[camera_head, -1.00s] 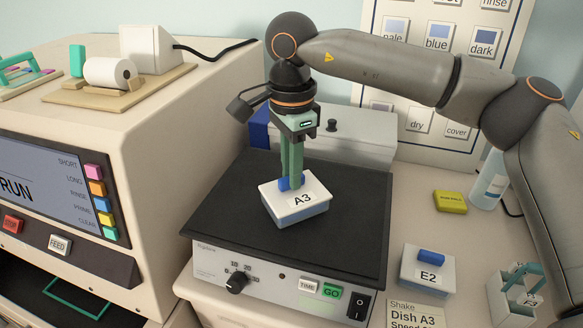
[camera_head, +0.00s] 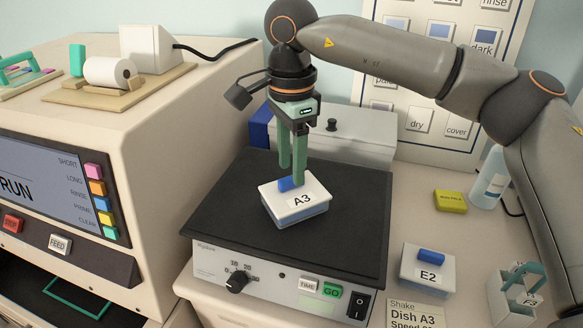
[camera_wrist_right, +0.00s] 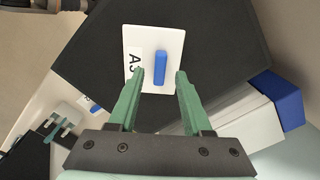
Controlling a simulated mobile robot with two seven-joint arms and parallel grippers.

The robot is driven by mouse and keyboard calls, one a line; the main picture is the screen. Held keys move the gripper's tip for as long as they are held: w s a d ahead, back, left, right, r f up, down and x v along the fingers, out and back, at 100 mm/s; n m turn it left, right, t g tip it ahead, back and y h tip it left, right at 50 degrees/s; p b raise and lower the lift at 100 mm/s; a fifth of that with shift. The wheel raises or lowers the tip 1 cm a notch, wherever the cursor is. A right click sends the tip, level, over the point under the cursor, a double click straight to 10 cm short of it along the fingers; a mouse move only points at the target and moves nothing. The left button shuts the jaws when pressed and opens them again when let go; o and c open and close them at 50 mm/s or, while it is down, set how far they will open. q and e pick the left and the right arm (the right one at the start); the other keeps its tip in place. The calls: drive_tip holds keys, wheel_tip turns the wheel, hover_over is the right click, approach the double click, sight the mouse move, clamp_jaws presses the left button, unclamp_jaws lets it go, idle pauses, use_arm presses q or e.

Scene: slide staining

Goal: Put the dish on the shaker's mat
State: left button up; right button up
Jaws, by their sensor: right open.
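The dish labelled A3 (camera_head: 295,207), a white-lidded box with a blue handle, sits on the shaker's black mat (camera_head: 340,225). The dish also shows in the right wrist view (camera_wrist_right: 152,35), with its blue handle (camera_wrist_right: 161,67) near the gripper's fingertips. My right gripper (camera_head: 292,177) is open above the dish, its green fingers apart on both sides of the handle's near end. It holds nothing. The shaker's front panel has a knob (camera_head: 237,282), a TIME button and a green GO button (camera_head: 331,290). My left gripper is not in view.
Dish E2 (camera_head: 428,272) stands on the table right of the shaker, behind a card reading "Shake Dish A3" (camera_head: 414,313). A yellow block (camera_head: 450,201), a bottle (camera_head: 490,180) and a small rack (camera_head: 513,295) stand farther right. A large stainer (camera_head: 130,150) is at left.

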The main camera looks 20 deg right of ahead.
sight(291, 178)
wheel_tip(291, 178, up, 10)
drive_tip(key=shift+r+p, duration=0.2)
drive_tip(key=shift+p, duration=0.1)
drive_tip(key=shift+f, duration=0.1)
idle(0.3)
